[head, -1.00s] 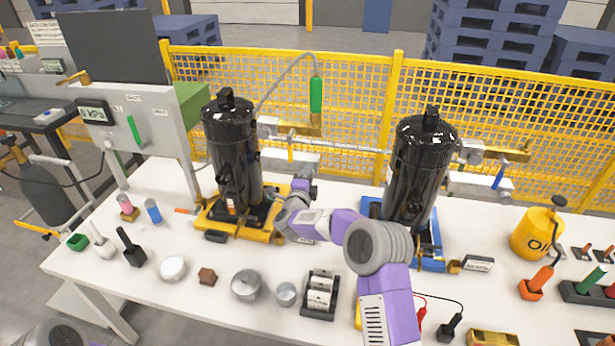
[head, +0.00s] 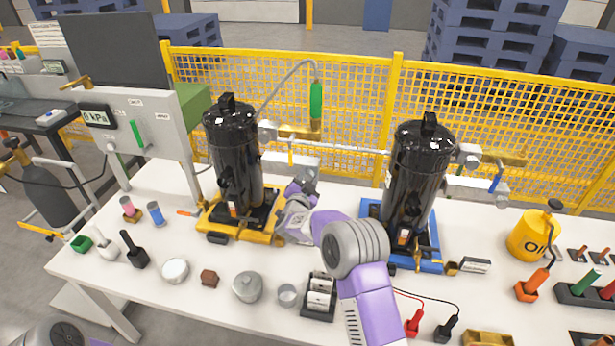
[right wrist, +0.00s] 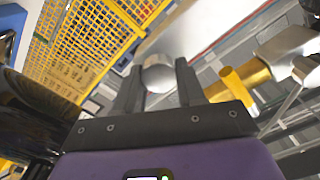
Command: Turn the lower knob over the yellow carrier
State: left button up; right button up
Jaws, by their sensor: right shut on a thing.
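The yellow carrier (head: 262,236) stands on the table's left half and bears a tall black cylinder (head: 240,150). My right gripper (head: 304,180) is just right of this cylinder, above the carrier's right side. In the right wrist view, my gripper (right wrist: 160,70) has a finger on each side of a round silver knob (right wrist: 158,74) and is shut on it. In the head view my gripper hides this knob. Its turn angle cannot be told. My left gripper is out of view.
A brass valve with a yellow handle (right wrist: 238,88) is close right of the fingers in the right wrist view. A second black cylinder (head: 418,175) on a blue carrier (head: 432,262) stands to the right. Small items line the table front. A yellow mesh fence (head: 355,100) stands behind.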

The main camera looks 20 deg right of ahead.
jog(key=shift+n+p, duration=0.7)
jog(key=shift+n, duration=1.3)
jog(key=o, duration=1.1)
jog(key=shift+c, duration=0.2)
jog(key=shift+a, duration=0.1)
jog(key=v, duration=0.7)
jog(key=shift+s+p, duration=0.2)
jog(key=shift+p, duration=0.1)
jog(key=shift+a, duration=0.1)
